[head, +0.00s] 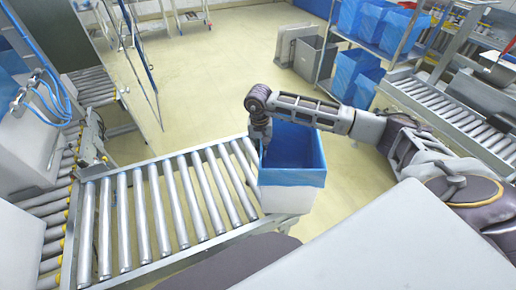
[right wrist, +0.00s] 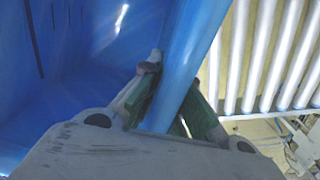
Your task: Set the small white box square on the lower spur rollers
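The small white box (head: 287,198) has a blue liner (head: 297,177) folded over its rim. It stands upright at the right end of the lower spur rollers (head: 170,205), turned a little against them. Its underside and how much of it rests on rollers are hidden. My right gripper (head: 262,138) is at the box's far left rim, pointing down. In the right wrist view its fingers (right wrist: 182,90) straddle the blue-covered wall (right wrist: 187,55), one inside the box and one outside. Whether both press on the wall is unclear. My left gripper is not in view.
More rollers (head: 52,215) with yellow marks run along the left beside grey machinery. Shelves with blue-lined bins (head: 357,75) and another roller line (head: 450,110) stand at the back right. The spur rollers left of the box are bare.

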